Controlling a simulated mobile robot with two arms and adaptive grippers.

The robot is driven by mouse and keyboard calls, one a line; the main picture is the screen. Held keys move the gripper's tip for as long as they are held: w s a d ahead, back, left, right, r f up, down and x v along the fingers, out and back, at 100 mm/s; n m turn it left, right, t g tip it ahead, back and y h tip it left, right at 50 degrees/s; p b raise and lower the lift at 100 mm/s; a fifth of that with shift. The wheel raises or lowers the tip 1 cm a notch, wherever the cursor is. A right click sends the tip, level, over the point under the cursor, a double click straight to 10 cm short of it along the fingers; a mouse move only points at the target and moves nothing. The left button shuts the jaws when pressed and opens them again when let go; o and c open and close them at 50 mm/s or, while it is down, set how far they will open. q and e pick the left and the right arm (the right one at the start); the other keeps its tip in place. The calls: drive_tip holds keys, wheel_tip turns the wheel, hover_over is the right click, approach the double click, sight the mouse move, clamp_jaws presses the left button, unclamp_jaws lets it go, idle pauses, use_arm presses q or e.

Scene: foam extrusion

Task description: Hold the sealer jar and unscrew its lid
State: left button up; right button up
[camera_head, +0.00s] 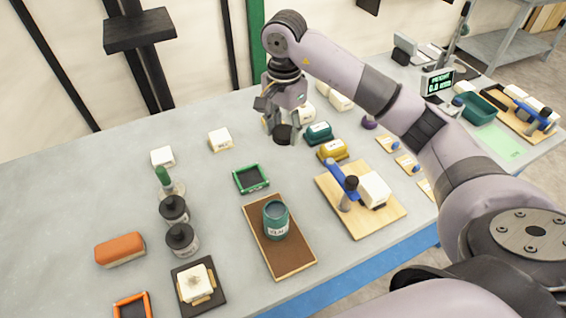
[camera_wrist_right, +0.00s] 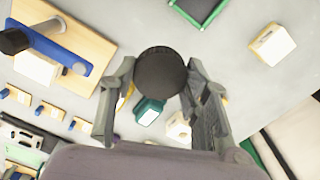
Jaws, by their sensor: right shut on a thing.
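The sealer jar (camera_head: 276,222) is teal with a white label. It stands upright on a brown tray (camera_head: 298,262) with a light wooden rim, and no black lid sits on it. My right gripper (camera_head: 282,128) is beyond the jar, near the back of the table, shut on a round black lid (camera_head: 285,138). The lid also shows between the fingers of my right gripper (camera_wrist_right: 160,85) in the right wrist view, as a dark disc (camera_wrist_right: 160,70). The lid appears held above the table. My left gripper is not in view.
A green-framed tray (camera_head: 251,179) lies behind the jar. Two black-capped bottles (camera_head: 182,240) stand to its left. A wooden board (camera_head: 345,215) with a blue clamp and white block lies to its right. Teal (camera_head: 318,132) and yellow (camera_head: 333,150) blocks are near the lid.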

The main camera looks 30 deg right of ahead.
drive_tip(key=p, duration=0.2)
hover_over(284, 173)
wheel_tip(284, 173, down, 9)
wheel_tip(284, 173, down, 3)
drive_tip(key=shift+a+f+p, duration=0.1)
drive_tip(key=shift+p, duration=0.3)
drive_tip(key=shift+f, duration=0.4)
drive_tip(key=shift+f, duration=0.1)
drive_tip(key=shift+f, duration=0.15)
drive_tip(key=o, duration=1.2)
drive_tip(key=shift+o, duration=0.4)
